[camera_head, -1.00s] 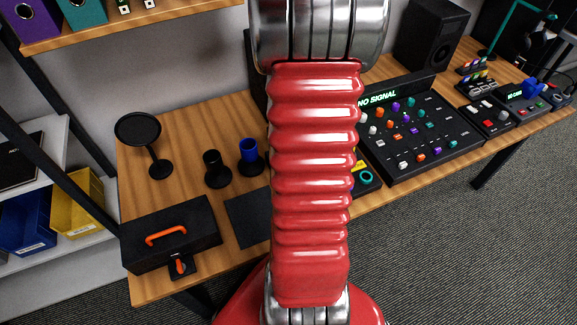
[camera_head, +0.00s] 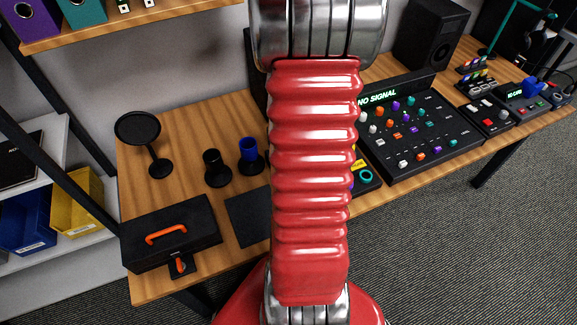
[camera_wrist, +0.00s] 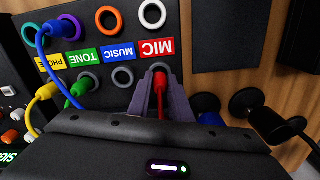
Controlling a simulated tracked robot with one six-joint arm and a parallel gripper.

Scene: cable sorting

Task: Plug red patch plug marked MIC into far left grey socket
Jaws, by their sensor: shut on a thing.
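In the wrist view, the red plug (camera_wrist: 160,82) sits between the fingers of my gripper (camera_wrist: 160,91), which is shut on it. Its tip meets the pale grey ring (camera_wrist: 160,67) beside the red MIC label (camera_wrist: 157,47); I cannot tell how deep it sits. The lettering appears upside down. Another grey ring (camera_wrist: 122,77) beside the blue MUSIC label is empty. In the head view my arm hides my gripper, the plug and most of the patch panel (camera_head: 371,186).
Green (camera_wrist: 80,89), yellow (camera_wrist: 47,92) and blue (camera_wrist: 42,38) plugs with cables crowd the panel's left in the wrist view. Black stands lie to its right. In the head view, a mixer (camera_head: 420,135) and a black toolbox (camera_head: 170,235) flank the panel area.

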